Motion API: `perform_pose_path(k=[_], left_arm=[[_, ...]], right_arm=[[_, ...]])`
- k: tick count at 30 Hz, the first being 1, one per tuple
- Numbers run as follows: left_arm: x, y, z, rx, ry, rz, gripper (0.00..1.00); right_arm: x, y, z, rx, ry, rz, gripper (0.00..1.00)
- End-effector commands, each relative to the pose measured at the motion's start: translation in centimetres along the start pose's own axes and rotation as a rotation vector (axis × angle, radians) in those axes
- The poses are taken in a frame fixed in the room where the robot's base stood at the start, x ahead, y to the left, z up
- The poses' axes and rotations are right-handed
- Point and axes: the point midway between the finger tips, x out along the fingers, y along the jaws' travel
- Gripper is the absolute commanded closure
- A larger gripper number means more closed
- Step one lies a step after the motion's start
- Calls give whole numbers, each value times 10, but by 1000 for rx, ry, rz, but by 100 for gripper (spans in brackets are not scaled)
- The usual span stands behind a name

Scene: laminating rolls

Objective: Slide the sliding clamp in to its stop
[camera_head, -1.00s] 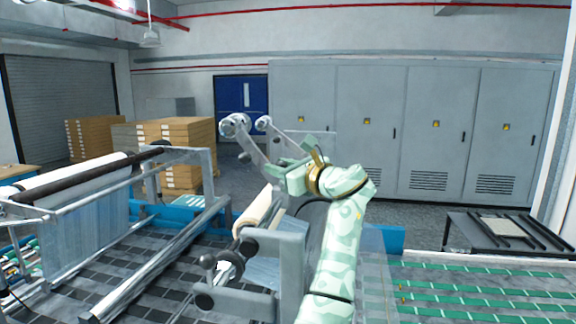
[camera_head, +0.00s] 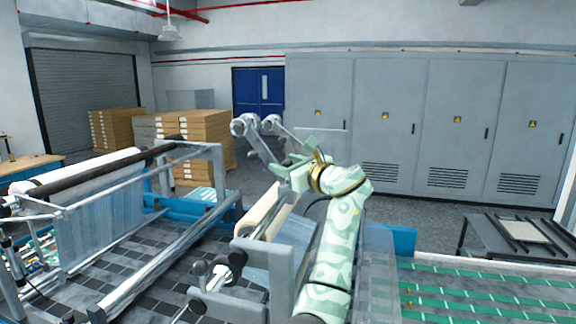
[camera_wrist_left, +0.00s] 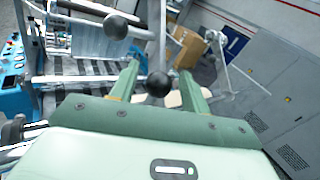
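My left gripper (camera_head: 290,172) is at the end of the pale green arm in the head view, beside the cream roll (camera_head: 268,212). In the left wrist view its two fingers (camera_wrist_left: 160,85) are apart. A black ball knob (camera_wrist_left: 159,84) on a metal rod appears between them; contact is not visible. A second black ball knob (camera_wrist_left: 116,27) is above and left of it. In the head view dark knobs (camera_head: 237,258) stand by the near end of the cream roll. I cannot tell which part is the sliding clamp. My right gripper is not in view.
A frame with a white roll (camera_head: 85,172) stands at the left. A metal bar (camera_head: 160,260) runs along the patterned web. Grey uprights (camera_head: 280,270) stand close to my left arm. A black table (camera_head: 515,235) is at the right, with grey cabinets behind.

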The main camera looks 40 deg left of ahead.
Motion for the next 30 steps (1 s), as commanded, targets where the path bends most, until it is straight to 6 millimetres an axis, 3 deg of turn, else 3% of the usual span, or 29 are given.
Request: perform_pose_path(k=[6, 10, 24, 30], left_arm=[[-1, 0, -1, 2, 1, 1, 53], [-13, 0, -1, 3, 2, 0, 53], [-131, -1, 0, 2, 2, -2, 53], [-159, -1, -1, 2, 0, -1, 53]], right_arm=[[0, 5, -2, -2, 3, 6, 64], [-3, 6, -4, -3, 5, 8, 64], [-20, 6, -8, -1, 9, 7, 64], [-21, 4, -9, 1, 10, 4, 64]])
